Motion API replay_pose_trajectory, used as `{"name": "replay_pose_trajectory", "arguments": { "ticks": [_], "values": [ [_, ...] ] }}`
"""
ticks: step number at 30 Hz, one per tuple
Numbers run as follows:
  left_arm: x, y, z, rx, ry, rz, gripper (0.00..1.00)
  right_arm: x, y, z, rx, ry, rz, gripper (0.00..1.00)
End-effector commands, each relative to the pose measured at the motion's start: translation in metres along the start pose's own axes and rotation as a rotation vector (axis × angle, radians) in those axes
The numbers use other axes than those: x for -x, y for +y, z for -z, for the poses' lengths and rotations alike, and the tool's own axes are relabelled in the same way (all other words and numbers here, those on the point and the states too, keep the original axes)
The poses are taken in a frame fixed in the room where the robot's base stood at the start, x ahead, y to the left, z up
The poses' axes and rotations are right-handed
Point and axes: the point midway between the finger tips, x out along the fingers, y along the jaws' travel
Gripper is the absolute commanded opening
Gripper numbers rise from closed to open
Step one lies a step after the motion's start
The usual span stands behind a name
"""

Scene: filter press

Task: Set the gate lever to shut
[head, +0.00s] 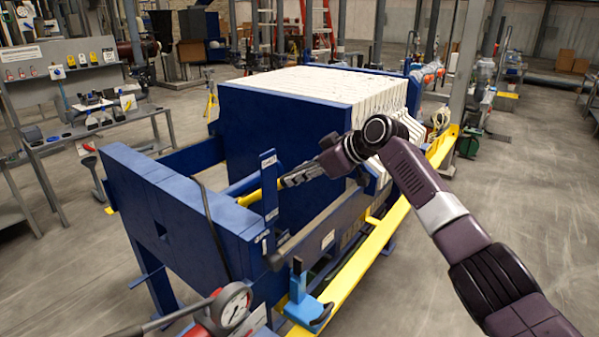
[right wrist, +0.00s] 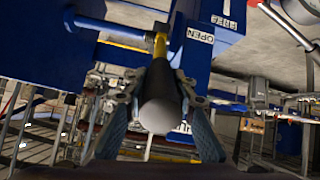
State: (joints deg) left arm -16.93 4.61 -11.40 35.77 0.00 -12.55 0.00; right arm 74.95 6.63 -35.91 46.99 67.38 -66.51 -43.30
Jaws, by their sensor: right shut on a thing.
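In the right wrist view the gate lever has a yellow shaft, a black grip (right wrist: 160,84) and a pale rounded end towards the camera. My right gripper (right wrist: 158,78) is shut around the black grip, one finger on each side. The shaft meets a blue pivot part near the top. An OPEN label (right wrist: 200,37) is on the blue panel just right of the shaft; a second label lies further right, its text unclear. In the head view my right gripper (head: 283,181) is beside an upright blue plate (head: 269,188); its fingers largely hide the grip. My left gripper is out of view.
The blue filter press (head: 278,130) with its white plate stack (head: 335,85) fills the middle. A pressure gauge (head: 234,304) and a light blue stand (head: 305,307) are in front. A yellow rail (head: 370,262) runs along the right side. Open floor lies to the right.

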Motion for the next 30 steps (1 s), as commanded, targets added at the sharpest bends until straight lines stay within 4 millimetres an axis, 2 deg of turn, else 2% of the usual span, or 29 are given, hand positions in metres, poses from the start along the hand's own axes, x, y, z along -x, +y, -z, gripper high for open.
{"name": "replay_pose_trajectory", "arguments": {
  "ticks": [1,4,13,14,18,26,30],
  "values": [
    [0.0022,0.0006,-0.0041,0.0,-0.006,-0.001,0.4,0.0023,0.0007,0.0056,0.004,0.003,-0.002,0.0],
    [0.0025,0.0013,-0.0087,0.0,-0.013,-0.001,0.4,0.0026,0.001,0.0062,0.005,0.001,-0.003,0.0],
    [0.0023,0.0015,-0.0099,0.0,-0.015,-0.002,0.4,0.0035,0.0019,0.0083,0.007,0.006,-0.007,0.0],
    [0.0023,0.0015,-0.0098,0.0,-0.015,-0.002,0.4,0.0036,0.0021,0.0085,0.007,0.006,-0.007,0.27],
    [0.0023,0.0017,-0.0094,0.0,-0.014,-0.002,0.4,0.0031,0.0018,0.0071,0.006,0.004,-0.006,0.41],
    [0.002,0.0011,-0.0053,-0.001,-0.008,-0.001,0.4,0.0024,0.0013,0.0042,0.004,-0.001,-0.003,0.41],
    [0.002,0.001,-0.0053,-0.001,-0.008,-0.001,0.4,0.0095,0.0019,0.0038,0.004,-0.001,-0.004,0.41]
  ]
}}
